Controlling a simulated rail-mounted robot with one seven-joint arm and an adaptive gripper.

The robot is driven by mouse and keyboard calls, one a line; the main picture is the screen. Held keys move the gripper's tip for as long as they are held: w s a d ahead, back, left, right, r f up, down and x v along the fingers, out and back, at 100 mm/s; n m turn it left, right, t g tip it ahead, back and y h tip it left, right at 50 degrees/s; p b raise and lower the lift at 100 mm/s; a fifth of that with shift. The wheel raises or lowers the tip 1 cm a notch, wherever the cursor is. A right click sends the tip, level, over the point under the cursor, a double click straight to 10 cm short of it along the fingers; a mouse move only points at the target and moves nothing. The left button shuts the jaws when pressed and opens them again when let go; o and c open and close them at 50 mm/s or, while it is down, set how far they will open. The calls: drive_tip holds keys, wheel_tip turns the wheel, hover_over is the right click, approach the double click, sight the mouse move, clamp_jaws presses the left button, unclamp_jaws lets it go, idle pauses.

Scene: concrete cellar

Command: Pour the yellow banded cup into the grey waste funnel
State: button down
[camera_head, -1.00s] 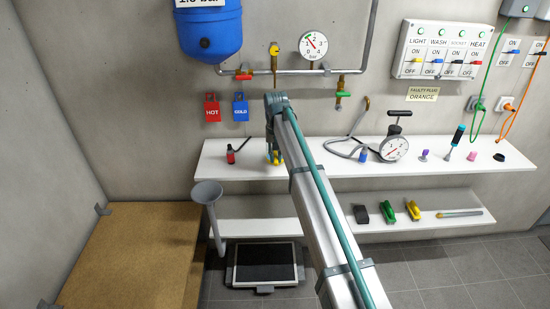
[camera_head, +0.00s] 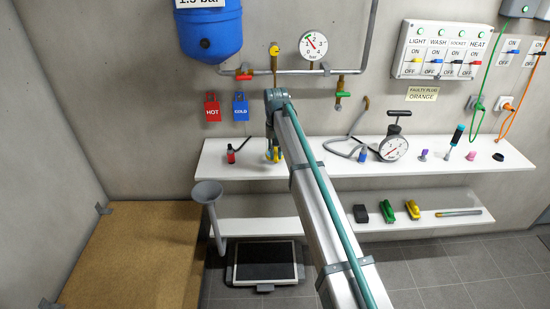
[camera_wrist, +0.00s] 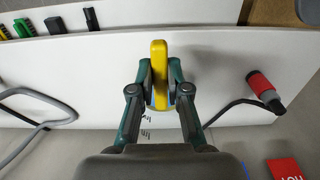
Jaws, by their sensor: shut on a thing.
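The cup's opening and contents cannot be made out. The grey waste funnel (camera_head: 207,192) stands in front of the shelf's left end, lower and to the left of my gripper, mouth up on a tube.
A red and black bottle-like thing (camera_head: 231,154) with a dark cable is on the white upper shelf (camera_head: 215,166), left of my gripper. A pressure gauge (camera_head: 393,148) and a grey hose (camera_head: 348,150) are to the right. A black-topped plate (camera_head: 265,263) lies below near the funnel.

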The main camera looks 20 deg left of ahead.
drive_tip(key=shift+r, duration=0.15)
drive_tip(key=shift+r+p, duration=0.85)
drive_tip(key=shift+r, duration=0.55)
